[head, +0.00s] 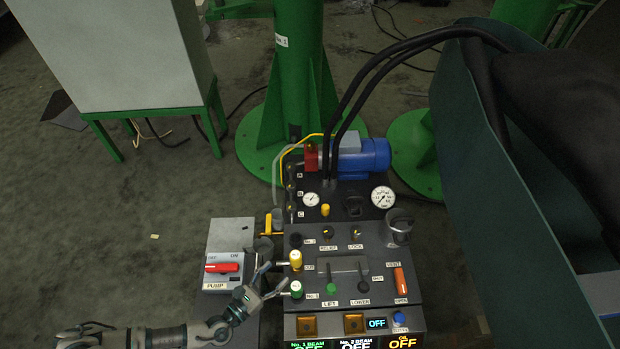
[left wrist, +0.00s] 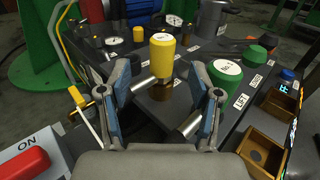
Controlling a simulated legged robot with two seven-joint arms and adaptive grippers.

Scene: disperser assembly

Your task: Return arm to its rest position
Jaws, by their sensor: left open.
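My left gripper (head: 266,284) is at the left edge of the control console (head: 350,295), its arm coming in from the lower left. In the left wrist view my left gripper (left wrist: 166,112) has its fingers spread apart with nothing clamped between them. A yellow-capped lever (head: 296,260) and a green-capped lever (head: 297,290) stand just beyond the fingertips. In the wrist view the yellow cap (left wrist: 162,56) is ahead, between the fingers, and the green cap (left wrist: 224,76) is ahead to the right. I cannot tell whether a finger touches a lever shaft. My right gripper is not in view.
A pump box with a red switch (head: 222,267) stands left of the console, close to my arm. A blue motor (head: 365,156), gauges and black hoses are behind. A green-walled container (head: 470,180) is at right. Open floor (head: 110,230) lies left.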

